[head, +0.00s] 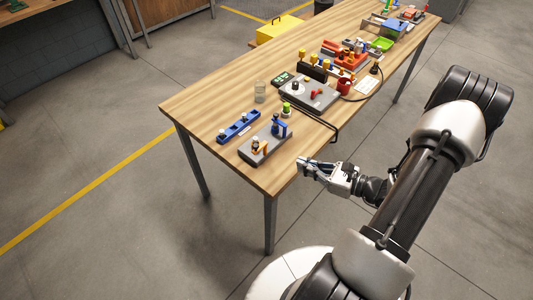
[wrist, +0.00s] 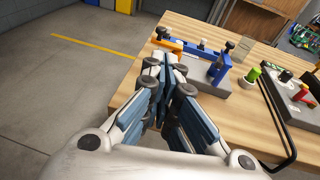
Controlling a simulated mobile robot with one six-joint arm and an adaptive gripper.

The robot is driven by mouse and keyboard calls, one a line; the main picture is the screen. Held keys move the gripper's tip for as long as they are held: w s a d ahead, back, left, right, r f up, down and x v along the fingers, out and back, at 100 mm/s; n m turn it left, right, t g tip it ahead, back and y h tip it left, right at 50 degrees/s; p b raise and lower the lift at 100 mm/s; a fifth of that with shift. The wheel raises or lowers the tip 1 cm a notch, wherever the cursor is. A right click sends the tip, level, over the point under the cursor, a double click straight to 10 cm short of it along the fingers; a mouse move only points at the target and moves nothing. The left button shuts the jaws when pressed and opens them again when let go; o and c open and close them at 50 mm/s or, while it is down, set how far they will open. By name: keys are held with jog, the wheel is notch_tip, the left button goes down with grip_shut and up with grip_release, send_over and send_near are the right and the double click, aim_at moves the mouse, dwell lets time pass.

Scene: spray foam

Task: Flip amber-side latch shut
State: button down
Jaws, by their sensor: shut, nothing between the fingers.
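A grey base plate (head: 262,147) lies near the front end of the wooden table (head: 205,100). At its left end is an amber latch (head: 262,151) with a dark knob beside it; at its right end is a blue latch (head: 276,128). In the wrist view the amber latch (wrist: 171,43) is just beyond my fingertips, with the blue latch (wrist: 220,68) to its right. I cannot tell for sure how either latch is set. My gripper (head: 301,163) is shut and empty, off the table's right edge. Its fingers (wrist: 168,63) hide part of the plate in the wrist view.
A blue rack (head: 238,127) lies left of the plate. A green-topped item (head: 286,109) and a grey panel (head: 310,93) with a red handle are farther back. A black bent bar (wrist: 282,125) lies to the right. Bare wood is in front of the plate.

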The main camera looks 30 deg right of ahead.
aim_at(257, 149)
jog(key=b+x, duration=0.2)
jog(key=x, duration=1.2)
